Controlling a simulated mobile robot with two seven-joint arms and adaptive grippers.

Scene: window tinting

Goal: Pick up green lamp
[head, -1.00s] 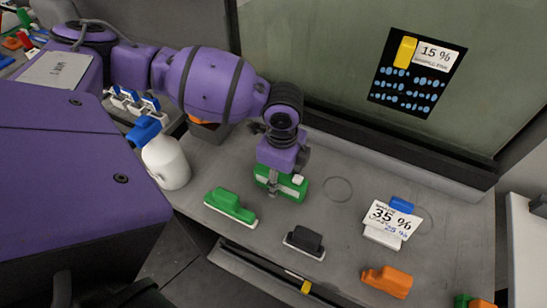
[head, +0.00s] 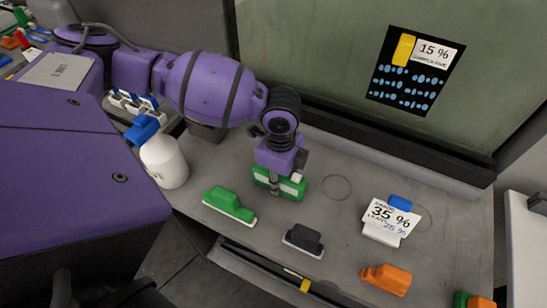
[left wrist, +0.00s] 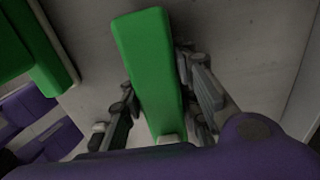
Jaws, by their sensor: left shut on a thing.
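The green lamp (head: 294,188), a green block with white parts, is at the back middle of the grey ledge, close under the window. My left gripper (head: 273,186) reaches down over it from above. In the left wrist view the lamp's long green body (left wrist: 148,50) lies between the two fingers of my left gripper (left wrist: 160,85), and they are shut on it. The fingers hide part of its front in the head view. I cannot tell whether its base touches the ledge. My right gripper is not in view.
A green block tool (head: 229,203) lies just left of the lamp, a black one (head: 303,240) in front. A white spray bottle (head: 164,160) stands left. An orange tool (head: 386,279) and a 35 % card (head: 390,218) are right.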

